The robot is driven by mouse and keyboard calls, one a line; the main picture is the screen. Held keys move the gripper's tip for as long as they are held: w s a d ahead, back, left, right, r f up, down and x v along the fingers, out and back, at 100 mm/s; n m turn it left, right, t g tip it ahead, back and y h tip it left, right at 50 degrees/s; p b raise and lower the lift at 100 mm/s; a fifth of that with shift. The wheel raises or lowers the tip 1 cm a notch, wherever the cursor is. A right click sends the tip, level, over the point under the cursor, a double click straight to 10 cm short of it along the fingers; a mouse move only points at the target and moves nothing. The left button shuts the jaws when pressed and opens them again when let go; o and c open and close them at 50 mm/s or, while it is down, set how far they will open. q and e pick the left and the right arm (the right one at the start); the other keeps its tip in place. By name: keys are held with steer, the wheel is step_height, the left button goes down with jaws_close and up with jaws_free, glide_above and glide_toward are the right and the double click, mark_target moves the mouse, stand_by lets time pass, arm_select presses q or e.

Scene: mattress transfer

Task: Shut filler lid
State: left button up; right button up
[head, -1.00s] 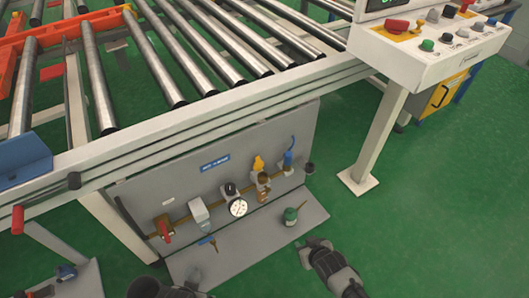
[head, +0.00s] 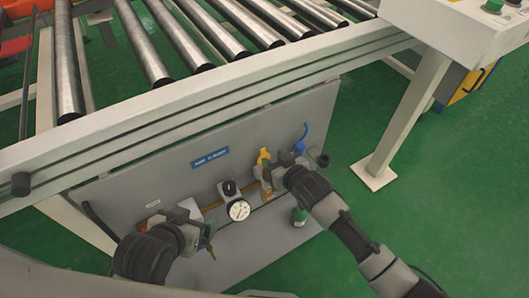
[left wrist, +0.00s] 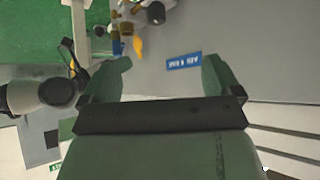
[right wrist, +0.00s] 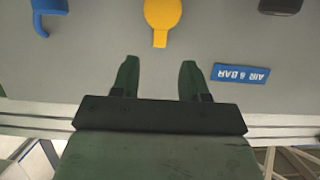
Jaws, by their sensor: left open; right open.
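The yellow piece (head: 264,157), which looks like the filler lid, stands tilted up on the grey panel above a brass fitting. In the right wrist view the lid (right wrist: 162,14) is a round yellow disc with a short tab. My right gripper (right wrist: 159,75) is open and empty, facing the panel, with the lid ahead of its fingers; in the head view the right gripper (head: 274,172) partly covers the brass fitting. My left gripper (left wrist: 167,75) is open and empty. In the head view the left gripper (head: 190,226) is in front of the panel's left part.
A blue label (head: 210,158), a pressure gauge (head: 238,210) and a blue hooked part (head: 300,140) are on the panel (head: 170,185). The roller conveyor's frame (head: 200,115) runs above. Green floor lies right.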

mark_target(263, 150)
steer(key=b+x, duration=0.2)
steer(key=x, duration=0.3)
steer(key=shift+w+a+f, duration=0.15)
steer(key=shift+w, duration=0.15)
arm_select(q)
steer(key=w+d+r+t+h, duration=0.2)
steer(key=w+r+t, duration=0.3)
steer(key=r+t, duration=0.2)
steer(key=shift+w+d, duration=0.25)
steer(key=shift+d, duration=0.15)
arm_select(e)
steer(key=shift+w+a+f, duration=0.1)
steer(key=shift+w+a, duration=0.15)
steer(key=shift+w, duration=0.05)
jaws_close()
